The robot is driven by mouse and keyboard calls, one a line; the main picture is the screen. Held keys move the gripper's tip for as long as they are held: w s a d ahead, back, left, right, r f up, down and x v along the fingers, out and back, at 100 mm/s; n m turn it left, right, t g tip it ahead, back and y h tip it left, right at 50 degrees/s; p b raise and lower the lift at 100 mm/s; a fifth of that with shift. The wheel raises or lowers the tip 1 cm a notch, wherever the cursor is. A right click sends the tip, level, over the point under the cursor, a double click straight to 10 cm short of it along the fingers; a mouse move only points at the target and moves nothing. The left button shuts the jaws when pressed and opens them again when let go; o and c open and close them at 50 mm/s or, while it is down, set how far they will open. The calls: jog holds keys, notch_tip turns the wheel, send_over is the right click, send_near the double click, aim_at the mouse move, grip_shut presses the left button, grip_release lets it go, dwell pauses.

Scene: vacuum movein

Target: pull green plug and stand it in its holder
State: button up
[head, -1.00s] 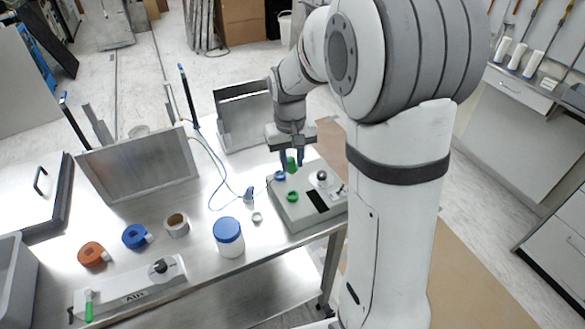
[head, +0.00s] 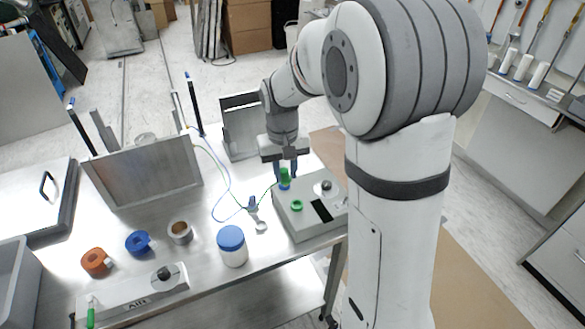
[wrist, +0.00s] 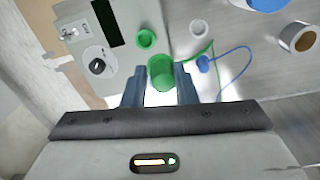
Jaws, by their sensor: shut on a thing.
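The green plug (head: 285,174) is held between the fingers of my gripper (head: 285,165), above the far left part of a grey box (head: 311,229). It also shows between the fingertips (wrist: 160,92) in the wrist view, where the plug (wrist: 161,72) looks upright. A green cable (head: 265,194) runs from it to the left. A blue ring (head: 284,186) shows just below the plug; I cannot tell if they touch. A green ring (head: 296,205) on the box is empty. On the table, a blue plug (head: 252,203) stands near an empty pale round holder (head: 261,226).
A blue-lidded jar (head: 231,247), a tape roll (head: 180,232), blue tape (head: 138,242) and orange tape (head: 96,262) stand along the table. A metal panel (head: 147,174) stands behind. The blue cable (head: 228,188) loops over the table left of the box.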

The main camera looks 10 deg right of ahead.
jog(key=a, duration=0.7)
jog(key=shift+a, duration=0.35)
dwell(0.4)
jog(key=shift+f, duration=0.15)
jog(key=shift+f+b, duration=4.6)
jog(key=shift+f, duration=1.8)
jog(key=shift+f+b, duration=0.3)
jog(key=shift+f, duration=0.1)
grip_shut()
jog(key=shift+f, duration=0.4)
jog(key=shift+f+b, duration=0.2)
jog(key=shift+b, duration=0.2)
jog(key=o, duration=0.9)
grip_release()
jog(key=shift+o, duration=0.6)
